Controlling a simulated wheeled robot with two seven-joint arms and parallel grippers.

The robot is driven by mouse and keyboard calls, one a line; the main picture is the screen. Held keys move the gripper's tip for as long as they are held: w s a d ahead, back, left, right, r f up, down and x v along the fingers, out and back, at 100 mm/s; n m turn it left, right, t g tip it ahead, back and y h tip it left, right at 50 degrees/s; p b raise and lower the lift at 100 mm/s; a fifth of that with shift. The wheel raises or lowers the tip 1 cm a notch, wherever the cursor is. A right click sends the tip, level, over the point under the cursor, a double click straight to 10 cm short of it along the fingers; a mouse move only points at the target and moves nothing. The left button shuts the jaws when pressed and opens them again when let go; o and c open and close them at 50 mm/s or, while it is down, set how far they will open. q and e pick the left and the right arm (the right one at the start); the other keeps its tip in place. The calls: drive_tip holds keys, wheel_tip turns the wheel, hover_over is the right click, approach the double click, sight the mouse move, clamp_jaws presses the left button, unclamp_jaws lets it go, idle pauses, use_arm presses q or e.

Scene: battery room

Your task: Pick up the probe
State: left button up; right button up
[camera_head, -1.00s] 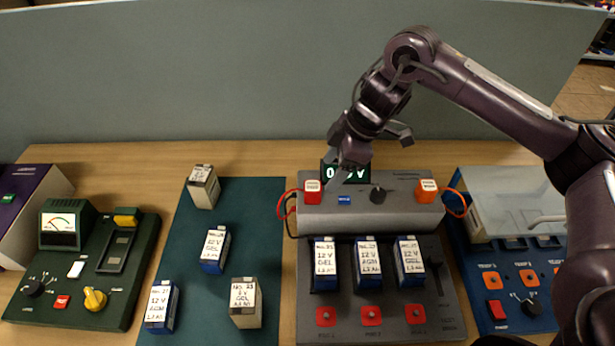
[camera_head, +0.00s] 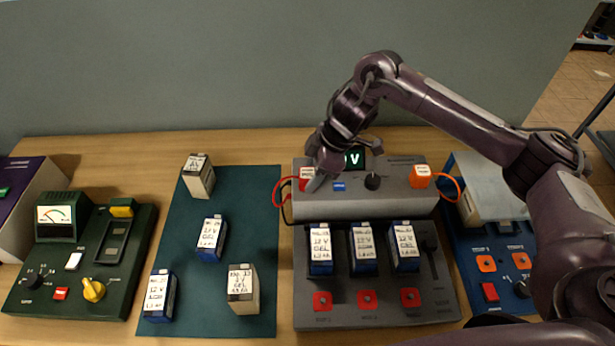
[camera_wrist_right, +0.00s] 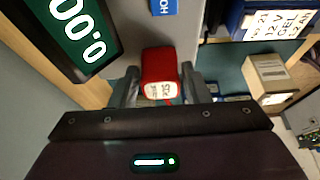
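The red probe (camera_head: 306,178) with a white label stands at the left end of the grey tester's (camera_head: 350,206) raised back part, with a red cable at its left. An orange probe (camera_head: 420,176) stands at the right end. My right gripper (camera_head: 312,180) is down at the red probe and partly covers it. In the right wrist view, the red probe (camera_wrist_right: 160,75) lies between the two fingers of my right gripper (camera_wrist_right: 161,80), with narrow gaps that look open. Whether the fingers touch it is hard to tell. My left gripper is not in view.
Three batteries stand in the tester's slots, the middle one (camera_head: 363,248) among them. The lit display (camera_head: 356,159) is just behind the gripper. Several loose batteries stand on the teal mat (camera_head: 262,215). A green meter unit (camera_head: 120,285) is at left, a blue unit (camera_head: 462,270) at right.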

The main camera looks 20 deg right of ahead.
drive_tip(key=c, duration=0.6)
drive_tip(key=shift+r, duration=0.1)
